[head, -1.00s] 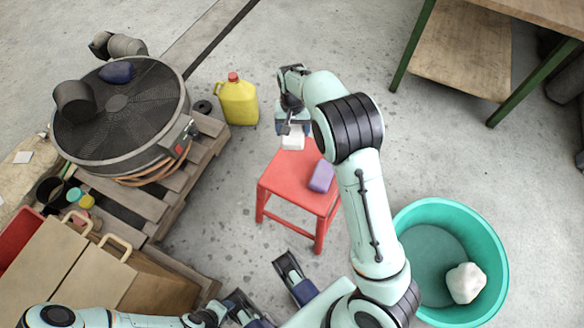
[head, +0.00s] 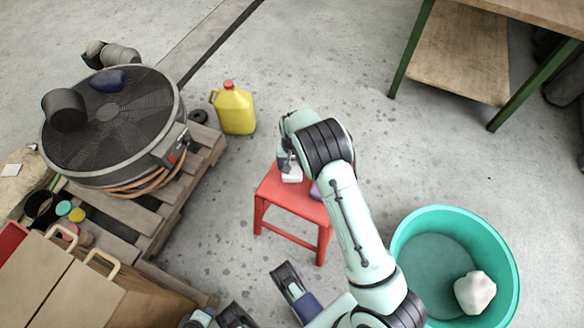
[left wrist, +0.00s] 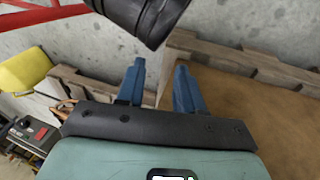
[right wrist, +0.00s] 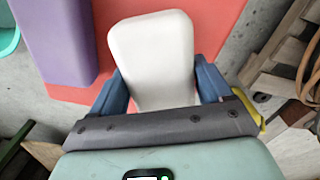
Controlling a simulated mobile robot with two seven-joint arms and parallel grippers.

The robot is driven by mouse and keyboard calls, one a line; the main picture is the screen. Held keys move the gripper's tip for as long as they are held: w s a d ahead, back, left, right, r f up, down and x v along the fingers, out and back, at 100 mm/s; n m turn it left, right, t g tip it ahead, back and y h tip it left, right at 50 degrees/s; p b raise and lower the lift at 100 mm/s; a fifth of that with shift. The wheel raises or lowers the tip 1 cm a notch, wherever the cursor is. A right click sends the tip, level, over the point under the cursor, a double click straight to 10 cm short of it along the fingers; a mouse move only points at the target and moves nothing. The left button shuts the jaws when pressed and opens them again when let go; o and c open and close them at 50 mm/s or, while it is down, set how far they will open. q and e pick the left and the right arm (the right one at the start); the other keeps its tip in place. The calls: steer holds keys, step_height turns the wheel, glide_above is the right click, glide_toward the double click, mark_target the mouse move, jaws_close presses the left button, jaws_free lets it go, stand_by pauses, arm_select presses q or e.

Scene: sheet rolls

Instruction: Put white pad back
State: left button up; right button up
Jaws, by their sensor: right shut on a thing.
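The white pad (right wrist: 155,60) is held between the blue fingers of my right gripper (right wrist: 163,88). In the head view the white pad (head: 291,176) shows just below the right gripper (head: 287,163), at the back left part of the red stool's seat (head: 284,193). I cannot tell whether the pad touches the seat. A purple pad (right wrist: 60,38) lies on the stool beside it, mostly hidden by my right arm in the head view (head: 315,191). My left gripper (left wrist: 160,85) has its fingers apart with nothing between them, away from the stool.
A yellow jug (head: 235,110) stands behind the stool to the left. A teal tub (head: 415,225) with a white lump (head: 475,292) is at the right. A wooden pallet (head: 205,150) bearing a large fan (head: 115,120) is at the left. Floor behind the stool is clear.

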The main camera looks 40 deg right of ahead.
mark_target(293, 163)
arm_select(q)
steer(key=shift+w+a+f, duration=0.3)
steer(key=shift+w+f, duration=0.1)
steer(key=shift+w, duration=0.2)
arm_select(e)
steer(key=shift+f, duration=1.4)
steer(key=shift+f+b, duration=0.15)
steer(key=shift+b, duration=0.2)
steer(key=o, duration=0.9)
arm_select(q)
steer(key=s+d+r+g+p, duration=0.1)
steer(key=s+d+r+p, duration=0.1)
steer(key=s+r+p, duration=0.1)
steer(key=shift+s+d+r+h, duration=0.2)
steer(key=shift+s+h, duration=0.1)
steer(key=shift+s, duration=0.6)
arm_select(e)
steer(key=shift+o, duration=0.2)
step_height(293, 163, up, 12)
steer(key=shift+r, duration=0.15)
arm_select(q)
steer(key=shift+f, duration=0.1)
